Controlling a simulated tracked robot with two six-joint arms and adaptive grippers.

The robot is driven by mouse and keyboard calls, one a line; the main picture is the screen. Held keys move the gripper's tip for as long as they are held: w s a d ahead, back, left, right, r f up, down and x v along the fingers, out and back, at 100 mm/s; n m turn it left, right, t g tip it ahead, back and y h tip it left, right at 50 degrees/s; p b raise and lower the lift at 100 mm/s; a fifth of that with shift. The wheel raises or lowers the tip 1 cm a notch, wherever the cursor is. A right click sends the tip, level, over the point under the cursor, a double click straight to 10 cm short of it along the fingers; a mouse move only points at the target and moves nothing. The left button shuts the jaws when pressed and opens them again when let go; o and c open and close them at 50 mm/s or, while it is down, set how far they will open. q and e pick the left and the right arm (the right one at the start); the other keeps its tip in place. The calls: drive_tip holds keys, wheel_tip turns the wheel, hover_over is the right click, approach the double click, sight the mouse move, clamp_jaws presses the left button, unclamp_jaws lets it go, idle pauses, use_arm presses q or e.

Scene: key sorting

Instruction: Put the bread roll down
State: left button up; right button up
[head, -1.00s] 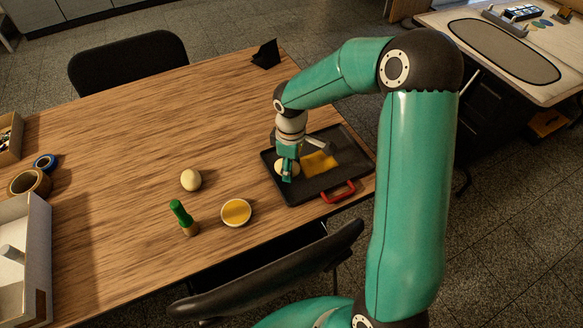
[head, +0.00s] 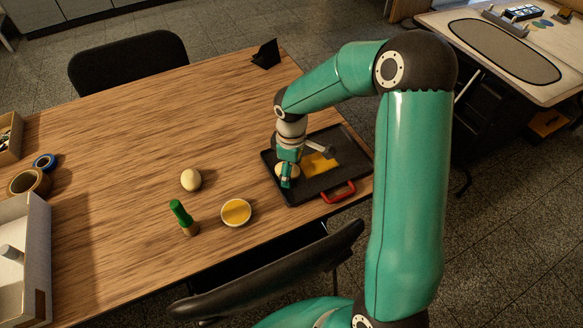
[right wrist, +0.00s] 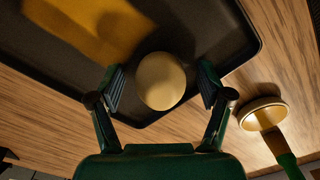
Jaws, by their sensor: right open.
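A pale round bread roll (right wrist: 161,81) lies on the dark tray (right wrist: 215,25), near its edge, in the right wrist view. In the head view the roll (head: 281,170) is partly hidden behind my right gripper (head: 287,180), at the left part of the tray (head: 322,184). My right gripper (right wrist: 161,88) is open, with one finger on each side of the roll. A gap shows between the roll and each finger. A second pale roll (head: 190,180) lies on the table, left of the tray. My left gripper is in neither view.
A yellow-orange patch (head: 320,163) lies on the tray, and a red handle (head: 339,192) is at its front. The table's middle (head: 130,130) is clear.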

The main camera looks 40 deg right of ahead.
wheel_tip(320, 180, up, 12)
drive_tip(key=shift+p, duration=0.35)
drive_tip(key=shift+s, duration=0.1)
idle(0.4)
